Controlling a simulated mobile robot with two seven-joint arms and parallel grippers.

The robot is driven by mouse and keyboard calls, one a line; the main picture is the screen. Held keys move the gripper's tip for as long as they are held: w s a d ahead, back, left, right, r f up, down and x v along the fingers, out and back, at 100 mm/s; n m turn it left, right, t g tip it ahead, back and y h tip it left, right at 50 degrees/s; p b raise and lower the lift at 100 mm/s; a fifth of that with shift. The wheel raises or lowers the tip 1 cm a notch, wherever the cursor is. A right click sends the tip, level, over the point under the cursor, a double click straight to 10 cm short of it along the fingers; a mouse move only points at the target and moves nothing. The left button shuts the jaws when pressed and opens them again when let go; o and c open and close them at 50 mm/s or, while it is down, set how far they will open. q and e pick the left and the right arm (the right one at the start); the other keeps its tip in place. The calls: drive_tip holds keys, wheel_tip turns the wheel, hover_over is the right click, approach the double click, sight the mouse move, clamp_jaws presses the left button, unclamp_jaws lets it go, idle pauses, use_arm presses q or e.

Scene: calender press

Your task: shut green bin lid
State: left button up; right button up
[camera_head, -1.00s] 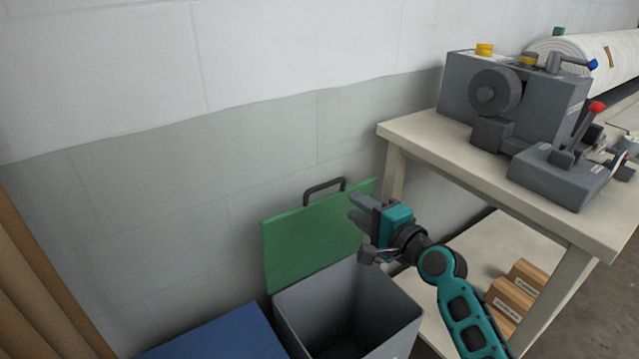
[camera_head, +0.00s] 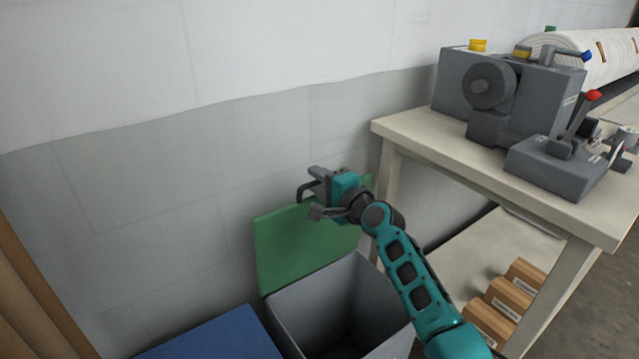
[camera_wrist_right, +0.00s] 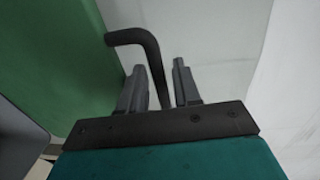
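The green lid (camera_head: 295,247) stands raised at the back of the open grey bin (camera_head: 385,310), close to the wall. Its dark bar handle (camera_head: 303,191) is at the lid's top edge, partly hidden by my right gripper (camera_head: 317,192). In the right wrist view the bent handle (camera_wrist_right: 140,38) runs down between the two fingers of my right gripper (camera_wrist_right: 158,88). The fingers are apart, one on each side of the bar, with a gap showing. Whether either finger touches the bar is hard to tell. My left gripper is not in view.
A blue lid (camera_head: 215,335) lies left of the grey bin. A pale table (camera_head: 420,135) carrying a grey machine (camera_head: 500,95) stands to the right, with labelled boxes (camera_head: 510,300) on its lower shelf. The wall is close behind the lid.

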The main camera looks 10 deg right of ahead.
clamp_jaws()
drive_tip(key=shift+f, duration=0.1)
idle(0.5)
